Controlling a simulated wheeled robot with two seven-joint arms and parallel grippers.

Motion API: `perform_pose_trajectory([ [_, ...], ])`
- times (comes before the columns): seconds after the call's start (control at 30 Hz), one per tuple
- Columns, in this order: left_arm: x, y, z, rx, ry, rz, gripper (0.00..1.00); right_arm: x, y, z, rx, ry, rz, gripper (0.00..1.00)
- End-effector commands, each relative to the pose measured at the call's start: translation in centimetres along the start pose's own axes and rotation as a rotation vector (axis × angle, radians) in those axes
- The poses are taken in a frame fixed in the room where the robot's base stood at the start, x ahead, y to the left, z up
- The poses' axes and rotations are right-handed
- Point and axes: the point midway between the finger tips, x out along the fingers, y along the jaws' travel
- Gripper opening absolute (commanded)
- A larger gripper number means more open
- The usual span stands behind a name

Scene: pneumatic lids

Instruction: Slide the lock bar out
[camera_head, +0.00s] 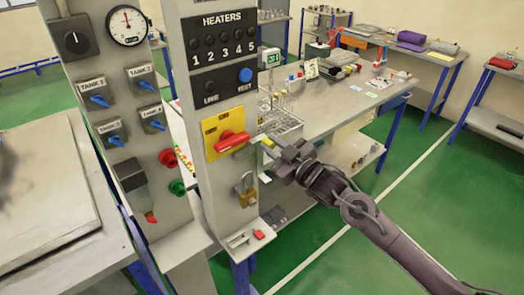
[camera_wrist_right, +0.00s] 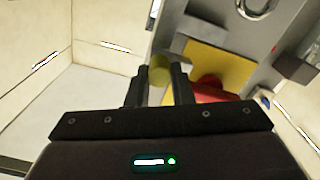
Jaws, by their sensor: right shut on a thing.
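The lock bar's yellow-olive end (camera_head: 268,143) shows at the right edge of the heater panel, beside the yellow plate (camera_head: 212,124) with its red rotary handle (camera_head: 232,141). My right gripper (camera_head: 275,152) comes in from the right and is shut on this end. In the right wrist view the round olive end (camera_wrist_right: 160,72) sits between the two dark fingers, with the yellow plate (camera_wrist_right: 205,66) and red handle (camera_wrist_right: 210,88) just beyond. The rest of the bar is mostly hidden. A brass padlock (camera_head: 246,192) hangs on the panel below the plate. My left gripper is out of view.
A wire basket (camera_head: 283,125) on the workbench (camera_head: 340,100) stands behind my gripper. Green floor is open at right.

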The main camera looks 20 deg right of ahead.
Motion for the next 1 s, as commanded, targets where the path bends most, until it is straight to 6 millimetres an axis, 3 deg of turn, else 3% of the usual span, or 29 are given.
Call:
perform_pose_trajectory([
  [0.27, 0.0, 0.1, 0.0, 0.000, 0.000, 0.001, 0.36, 0.0, 0.6, 0.2, 0.000, -0.003, 0.007, 0.00],
  [0.3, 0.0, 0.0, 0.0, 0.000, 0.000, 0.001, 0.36, 0.0, 0.6, 0.2, 0.000, -0.003, 0.008, 0.21],
  [0.47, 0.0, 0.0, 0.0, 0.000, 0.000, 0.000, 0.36, 0.0, 0.5, 0.2, 0.000, -0.003, 0.006, 0.42],
  [0.77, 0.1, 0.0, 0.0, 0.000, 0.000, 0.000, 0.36, -0.1, 0.4, 0.3, 0.001, -0.002, 0.004, 0.42],
  [1.0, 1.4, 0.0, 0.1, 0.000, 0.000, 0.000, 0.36, -2.8, 0.2, 0.7, -0.002, -0.004, 0.002, 0.42],
])
